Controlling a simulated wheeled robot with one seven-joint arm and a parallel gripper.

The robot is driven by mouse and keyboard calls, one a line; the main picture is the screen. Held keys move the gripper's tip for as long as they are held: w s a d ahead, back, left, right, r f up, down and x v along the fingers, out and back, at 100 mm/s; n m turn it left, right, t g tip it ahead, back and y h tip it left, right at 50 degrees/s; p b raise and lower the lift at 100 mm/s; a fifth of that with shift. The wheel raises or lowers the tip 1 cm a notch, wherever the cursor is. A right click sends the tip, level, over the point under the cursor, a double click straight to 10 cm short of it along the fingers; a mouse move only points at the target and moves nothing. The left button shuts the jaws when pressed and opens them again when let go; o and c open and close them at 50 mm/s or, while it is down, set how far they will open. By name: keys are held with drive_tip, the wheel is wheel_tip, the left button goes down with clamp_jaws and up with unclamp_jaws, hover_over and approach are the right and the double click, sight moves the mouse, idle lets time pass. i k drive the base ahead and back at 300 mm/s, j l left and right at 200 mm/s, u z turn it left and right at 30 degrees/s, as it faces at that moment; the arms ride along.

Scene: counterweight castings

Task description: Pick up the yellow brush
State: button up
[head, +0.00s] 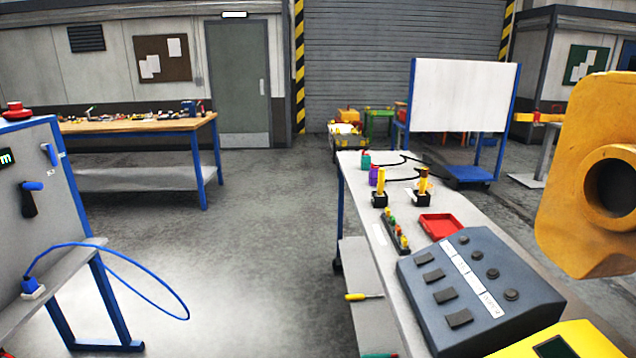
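I cannot tell for certain which thing is the yellow brush. A small tool with a yellow handle and a pale thin end (362,296) lies on the lower shelf at the left side of the long bench. Two upright yellow items stand in black bases on the bench top, a left one (381,182) and a right one (423,186) with a darker reddish-brown top. Their exact kind is too small to make out. My gripper is not in view.
The bench (370,212) also holds a grey control box (480,285), a red tray (440,226) and a strip of coloured knobs (395,232). A big yellow casting with a hole (565,205) fills the right.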

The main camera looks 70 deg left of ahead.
sight(380, 170)
drive_tip(key=u, duration=1.65)
drive_tip(key=z, duration=2.95)
drive_tip(key=u, duration=2.95)
drive_tip(key=i, duration=0.2)
